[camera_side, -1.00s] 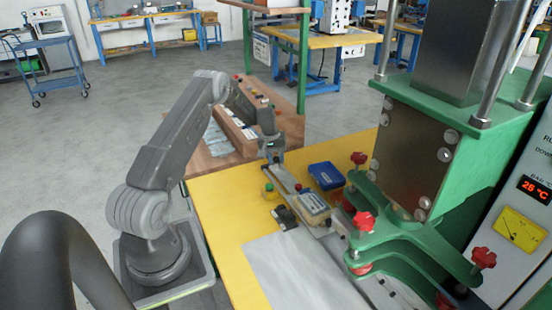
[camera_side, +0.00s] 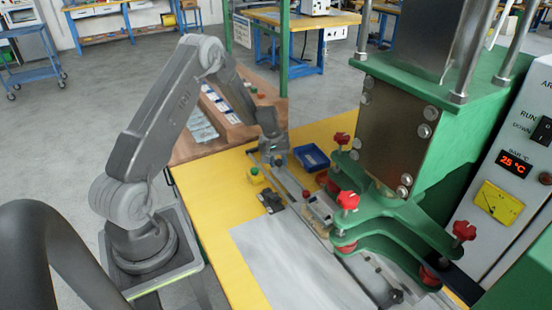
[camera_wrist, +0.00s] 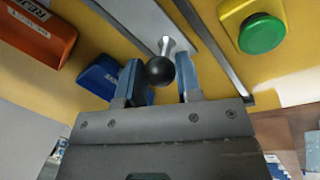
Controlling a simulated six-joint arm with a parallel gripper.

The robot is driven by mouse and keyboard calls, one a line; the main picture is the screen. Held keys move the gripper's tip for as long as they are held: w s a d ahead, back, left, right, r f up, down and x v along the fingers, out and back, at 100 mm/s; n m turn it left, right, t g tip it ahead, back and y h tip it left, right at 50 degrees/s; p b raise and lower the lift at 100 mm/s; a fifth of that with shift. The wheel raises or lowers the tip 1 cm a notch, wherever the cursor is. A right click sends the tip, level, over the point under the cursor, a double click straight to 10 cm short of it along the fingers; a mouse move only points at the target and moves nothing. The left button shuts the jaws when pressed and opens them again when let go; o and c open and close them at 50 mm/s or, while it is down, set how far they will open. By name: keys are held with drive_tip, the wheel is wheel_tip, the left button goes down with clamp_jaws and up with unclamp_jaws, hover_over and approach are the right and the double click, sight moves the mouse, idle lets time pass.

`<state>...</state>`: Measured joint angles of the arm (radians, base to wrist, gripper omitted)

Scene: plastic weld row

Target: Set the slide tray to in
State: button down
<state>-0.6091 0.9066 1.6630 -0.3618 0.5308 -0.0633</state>
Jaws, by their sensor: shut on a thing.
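The slide tray (camera_side: 319,212) is a light, narrow plate on a rail. In the side view its front part is at the edge of the green press, partly hidden by the press's frame and red knobs. A black ball knob (camera_wrist: 160,70) on a metal stem shows in the wrist view. My gripper (camera_wrist: 157,82) has its blue fingers shut on this ball knob. In the side view my gripper (camera_side: 276,157) is low over the rear end of the rail.
The green press (camera_side: 400,150) stands at the right. A yellow box with a green button (camera_side: 256,174) sits left of the rail, and a blue bin (camera_side: 312,157) right of it. A black fixture (camera_side: 270,201) lies beside the rail. A red box (camera_wrist: 33,40) shows in the wrist view.

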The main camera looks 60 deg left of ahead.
drive_tip(key=c, duration=0.8)
unclamp_jaws()
drive_tip(key=shift+a, duration=0.1)
wheel_tip(320, 180, up, 14)
drive_tip(key=s+a, duration=0.1)
drive_tip(key=s, duration=0.1)
drive_tip(key=shift+s+a+f, duration=0.15)
drive_tip(key=shift+a+f, duration=0.05)
